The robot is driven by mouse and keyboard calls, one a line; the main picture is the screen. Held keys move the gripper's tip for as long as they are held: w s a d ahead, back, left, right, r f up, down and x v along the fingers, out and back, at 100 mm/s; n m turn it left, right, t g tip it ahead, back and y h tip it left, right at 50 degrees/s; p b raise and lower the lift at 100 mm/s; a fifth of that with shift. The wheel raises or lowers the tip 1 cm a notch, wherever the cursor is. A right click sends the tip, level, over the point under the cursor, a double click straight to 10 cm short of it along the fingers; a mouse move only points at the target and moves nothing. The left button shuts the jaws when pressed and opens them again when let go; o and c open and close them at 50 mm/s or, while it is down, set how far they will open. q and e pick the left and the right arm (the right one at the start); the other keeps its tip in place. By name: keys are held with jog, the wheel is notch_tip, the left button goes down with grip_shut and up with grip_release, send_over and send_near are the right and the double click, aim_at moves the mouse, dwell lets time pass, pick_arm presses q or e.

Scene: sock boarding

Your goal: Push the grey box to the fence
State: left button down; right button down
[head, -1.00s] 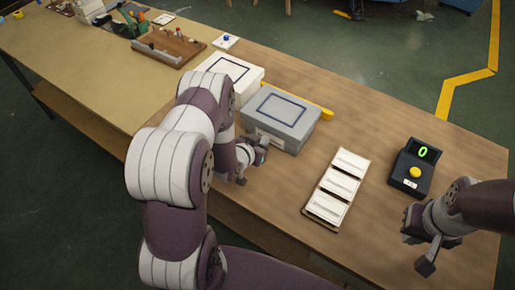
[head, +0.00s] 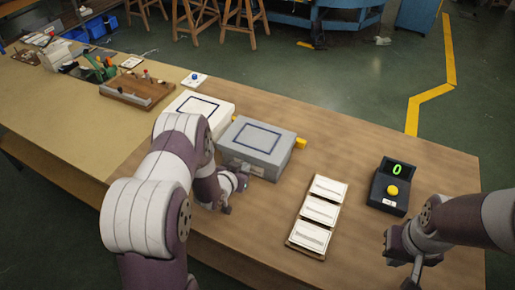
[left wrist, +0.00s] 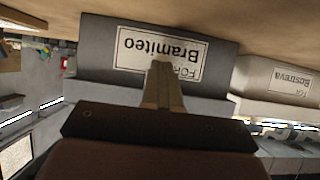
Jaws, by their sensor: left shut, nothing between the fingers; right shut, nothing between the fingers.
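The grey box (head: 255,145) stands on the table with a dark blue rectangle on its lid. The yellow fence (head: 301,143) is mostly hidden behind it; one end shows past the box's right corner. I cannot tell whether box and fence touch. My left gripper (head: 240,183) is shut and empty at the box's near face. In the left wrist view its shut fingers (left wrist: 160,68) overlap the lower edge of the label "FOR Bramiteo" (left wrist: 150,45) on the grey box (left wrist: 95,60); contact is unclear. My right gripper (head: 405,268) is shut and empty at the front right.
A white box (head: 200,107) stands left of the grey box; its label "FOR Bostreva" shows in the left wrist view (left wrist: 291,79). Right are a tray with three white cards (head: 318,212) and a black device with a yellow button (head: 390,188), reading 0. Bare table lies beyond the fence.

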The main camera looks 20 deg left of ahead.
aim_at(249, 160)
pick_arm(q)
jog(key=shift+w+d+b, duration=0.15)
jog(key=shift+w+b, duration=0.3)
jog(key=shift+w, duration=0.6)
jog(key=shift+w+d+b, duration=0.1)
jog(key=shift+w+b, duration=0.3)
jog(key=shift+w, duration=0.6)
jog(key=s, duration=0.1)
jog(key=s+p, duration=0.1)
jog(key=s, duration=0.1)
jog(key=s+p, duration=0.1)
jog(key=s, duration=0.1)
jog(key=shift+a+r, duration=0.1)
jog(key=shift+a, duration=0.25)
jog(key=shift+s, duration=0.45)
